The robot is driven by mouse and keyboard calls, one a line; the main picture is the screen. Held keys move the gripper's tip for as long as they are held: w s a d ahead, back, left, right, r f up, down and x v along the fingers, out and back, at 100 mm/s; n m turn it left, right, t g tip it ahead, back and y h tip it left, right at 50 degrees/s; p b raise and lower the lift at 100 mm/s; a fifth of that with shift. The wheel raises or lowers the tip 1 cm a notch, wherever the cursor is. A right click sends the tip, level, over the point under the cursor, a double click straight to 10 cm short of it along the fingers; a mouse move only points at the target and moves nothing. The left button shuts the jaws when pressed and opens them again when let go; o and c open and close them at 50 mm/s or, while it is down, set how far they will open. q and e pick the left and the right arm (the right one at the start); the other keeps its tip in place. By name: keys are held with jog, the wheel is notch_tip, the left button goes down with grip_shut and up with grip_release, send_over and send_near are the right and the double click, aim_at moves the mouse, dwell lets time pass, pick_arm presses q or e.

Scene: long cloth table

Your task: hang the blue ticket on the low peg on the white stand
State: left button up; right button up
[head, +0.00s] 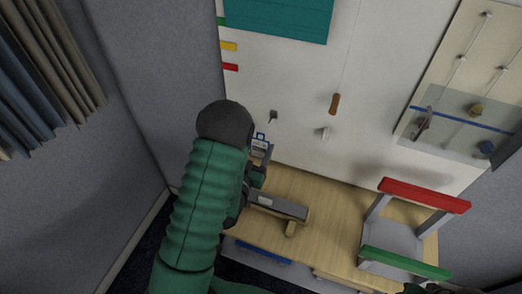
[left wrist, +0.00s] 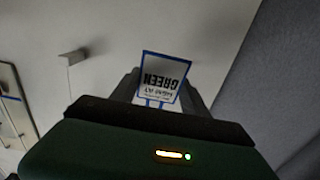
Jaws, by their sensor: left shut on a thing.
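My left gripper (head: 258,160) is shut on the blue ticket (head: 260,143), a small white card with a blue border. In the left wrist view the blue ticket (left wrist: 160,77) stands up between the fingers, its printed word "GREEN" upside down. The gripper holds it in front of the white upright panel, above the table's left end. A small dark peg (head: 272,116) is on the panel just above the ticket, and a pale peg (head: 324,133) is to its right. A peg (left wrist: 72,57) shows left of the ticket in the left wrist view, apart from it.
A brown handle (head: 335,103) hangs on a cord above the pale peg. A grey and wooden piece (head: 278,208) lies on the wooden table (head: 330,235) near my left arm. A red and green framed rack (head: 400,235) stands at right. A clear-fronted board (head: 465,110) is at upper right.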

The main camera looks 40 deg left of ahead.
pick_arm(q)
jog(key=shift+w+d+r, duration=0.15)
jog(key=shift+w+r, duration=0.1)
jog(key=shift+w, duration=0.4)
jog(key=shift+w+a+f, duration=0.2)
jog(key=shift+w+a, duration=0.05)
jog(key=shift+w, duration=0.35)
jog(key=shift+w+a+f, duration=0.2)
jog(key=shift+w+a, duration=0.05)
jog(key=shift+w, duration=0.3)
jog(key=x, duration=0.4)
jog(key=shift+d+f, duration=0.1)
jog(key=shift+f, duration=0.2)
jog(key=shift+w+a+f+b, duration=0.1)
jog(key=shift+w+a+b, duration=0.2)
jog(key=shift+w+b, duration=0.1)
pick_arm(e)
jog(key=shift+s+d+f, duration=0.1)
jog(key=shift+s+f, duration=0.15)
pick_arm(q)
jog(key=shift+d, duration=0.1)
